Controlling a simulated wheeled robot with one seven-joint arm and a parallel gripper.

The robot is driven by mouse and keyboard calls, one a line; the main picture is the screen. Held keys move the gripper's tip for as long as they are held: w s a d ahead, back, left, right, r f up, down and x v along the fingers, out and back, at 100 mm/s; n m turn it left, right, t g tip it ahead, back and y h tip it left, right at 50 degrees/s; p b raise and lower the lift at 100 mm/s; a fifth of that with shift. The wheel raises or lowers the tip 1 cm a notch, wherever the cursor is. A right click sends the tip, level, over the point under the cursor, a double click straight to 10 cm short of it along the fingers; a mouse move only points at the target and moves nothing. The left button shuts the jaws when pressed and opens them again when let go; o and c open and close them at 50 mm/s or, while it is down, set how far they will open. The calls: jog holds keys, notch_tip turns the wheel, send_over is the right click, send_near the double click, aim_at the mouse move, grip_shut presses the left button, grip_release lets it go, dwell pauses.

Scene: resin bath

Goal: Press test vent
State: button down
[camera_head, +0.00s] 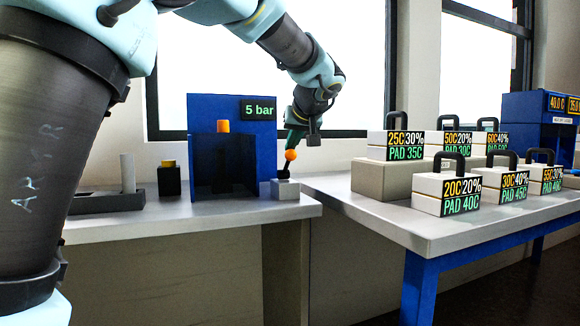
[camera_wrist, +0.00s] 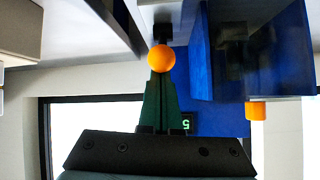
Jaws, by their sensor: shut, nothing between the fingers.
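A blue test press (camera_head: 260,110) stands on the left bench, with a display reading "5 bar" (camera_head: 259,110). An orange cap (camera_head: 223,127) tops its dark front part; it also shows in the wrist view (camera_wrist: 256,110). To the press's right, an orange ball knob (camera_head: 290,155) sits on a short dark lever (camera_head: 284,173) over a grey block (camera_head: 285,189). My gripper (camera_head: 291,143) is shut and empty, pointing down just above the knob. In the wrist view, the green fingertips (camera_wrist: 158,78) meet at the knob (camera_wrist: 161,58); I cannot tell whether they touch it.
A small black block with a yellow top (camera_head: 168,178) and a grey tray with an upright white cylinder (camera_head: 128,172) stand left of the press. The right table (camera_head: 400,219) holds several labelled, handled pads (camera_head: 447,191) and a blue unit with displays (camera_head: 535,115). Bench space before the press is clear.

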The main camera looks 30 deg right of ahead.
jog(key=shift+s+f+t+b, duration=0.35)
jog(key=shift+f+b, duration=0.25)
jog(key=shift+b, duration=0.5)
jog(key=shift+s+b, duration=0.15)
jog(key=shift+b, duration=0.65)
jog(key=shift+s+a+b, duration=0.1)
jog(key=shift+s+b, duration=0.2)
jog(key=shift+b, duration=0.55)
